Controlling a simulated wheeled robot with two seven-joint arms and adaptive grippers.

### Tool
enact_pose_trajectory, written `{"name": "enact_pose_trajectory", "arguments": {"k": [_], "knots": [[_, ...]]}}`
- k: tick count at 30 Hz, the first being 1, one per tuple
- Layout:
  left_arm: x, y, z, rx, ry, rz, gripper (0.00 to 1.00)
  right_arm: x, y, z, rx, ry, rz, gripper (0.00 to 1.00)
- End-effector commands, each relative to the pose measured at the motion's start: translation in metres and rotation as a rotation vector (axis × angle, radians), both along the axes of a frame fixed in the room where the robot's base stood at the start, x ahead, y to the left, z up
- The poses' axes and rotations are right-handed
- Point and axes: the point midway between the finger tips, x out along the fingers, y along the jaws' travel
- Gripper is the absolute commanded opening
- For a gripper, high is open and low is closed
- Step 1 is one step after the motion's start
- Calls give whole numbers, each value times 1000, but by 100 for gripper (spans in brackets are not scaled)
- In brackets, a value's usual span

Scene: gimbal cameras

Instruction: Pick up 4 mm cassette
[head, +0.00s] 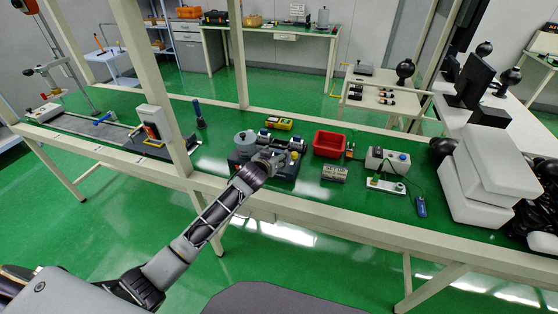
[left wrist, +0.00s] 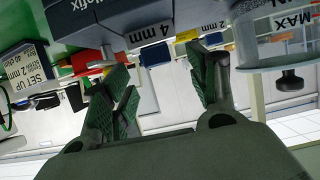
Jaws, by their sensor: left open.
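The 4 mm cassette (left wrist: 147,35) is a grey block with a white "4 mm" label at the top of the left wrist view. A second block labelled "2 mm" (left wrist: 198,31) sits just right of it. My left gripper (left wrist: 162,66) is open, with its dark green fingers apart below the labelled blocks. No object shows held between them. In the head view my left gripper (head: 274,162) is over the dark apparatus on the green bench, which it partly hides. I cannot make out the cassette in the head view. My right gripper is not in view.
A bench-frame post (head: 166,90) rises to the left. White blocks (head: 487,178) crowd the right end.

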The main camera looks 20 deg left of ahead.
Motion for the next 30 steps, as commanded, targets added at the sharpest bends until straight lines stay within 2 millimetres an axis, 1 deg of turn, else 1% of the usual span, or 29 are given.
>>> {"name": "enact_pose_trajectory", "arguments": {"k": [8, 13, 30], "knots": [[0, 0, 0, 0, 0, 0, 59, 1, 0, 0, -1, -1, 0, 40], [4, -1, -1, 0, -1, -1, 59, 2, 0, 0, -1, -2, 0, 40], [42, -4, -18, -1, 0, -1, 59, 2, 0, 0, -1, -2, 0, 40]]}}
